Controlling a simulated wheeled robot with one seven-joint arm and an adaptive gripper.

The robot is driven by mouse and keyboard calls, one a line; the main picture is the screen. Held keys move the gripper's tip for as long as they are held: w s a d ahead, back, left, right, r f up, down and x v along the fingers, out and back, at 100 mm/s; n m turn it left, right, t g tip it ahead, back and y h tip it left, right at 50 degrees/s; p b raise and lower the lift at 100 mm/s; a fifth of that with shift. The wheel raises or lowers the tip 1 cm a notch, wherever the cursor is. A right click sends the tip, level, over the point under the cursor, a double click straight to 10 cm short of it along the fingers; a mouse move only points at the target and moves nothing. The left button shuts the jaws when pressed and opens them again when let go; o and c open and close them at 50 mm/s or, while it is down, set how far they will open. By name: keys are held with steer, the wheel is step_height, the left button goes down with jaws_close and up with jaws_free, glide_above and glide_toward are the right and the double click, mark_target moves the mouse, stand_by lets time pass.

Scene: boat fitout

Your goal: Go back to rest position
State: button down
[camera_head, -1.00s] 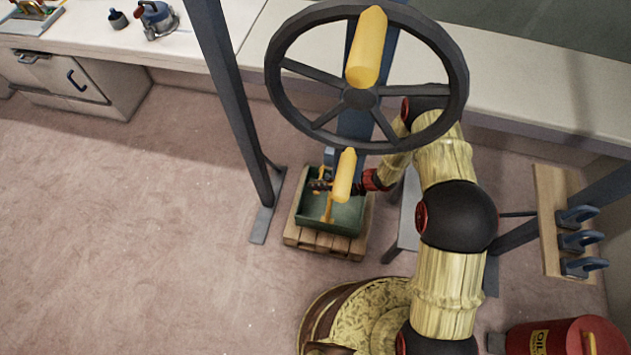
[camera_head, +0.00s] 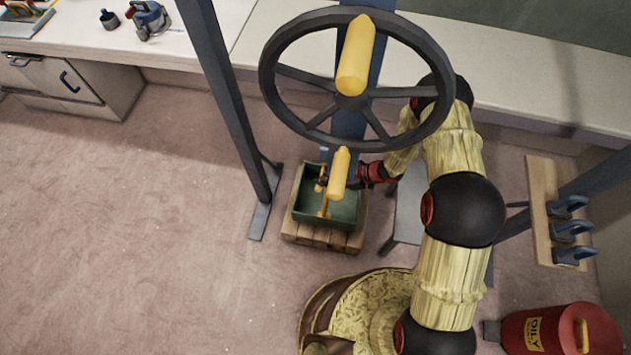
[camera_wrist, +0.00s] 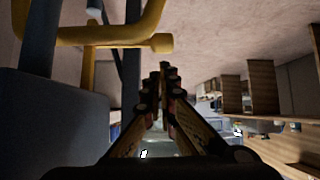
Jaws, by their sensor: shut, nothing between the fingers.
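My gripper (camera_head: 322,183) is over the green box in the head view, partly hidden behind a yellow handle. In the wrist view my gripper (camera_wrist: 163,75) has its fingers together at the tips, with nothing seen between them. My arm bends up from my base and runs behind the dark wheel, its red wrist section to the right of the yellow handle. A yellow bar (camera_wrist: 95,37) passes close by the fingers at the upper left of the wrist view.
A dark spoked wheel (camera_head: 267,80) with yellow grips stands before the arm. The green box (camera_head: 345,212) sits on a wooden pallet (camera_head: 325,237). A dark post (camera_head: 225,100) stands left. A red oily-waste can (camera_head: 560,330) is lower right. The floor at left is clear.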

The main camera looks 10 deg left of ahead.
steer(key=v, duration=0.7)
steer(key=shift+d+r, duration=0.2)
steer(key=shift+d, duration=0.1)
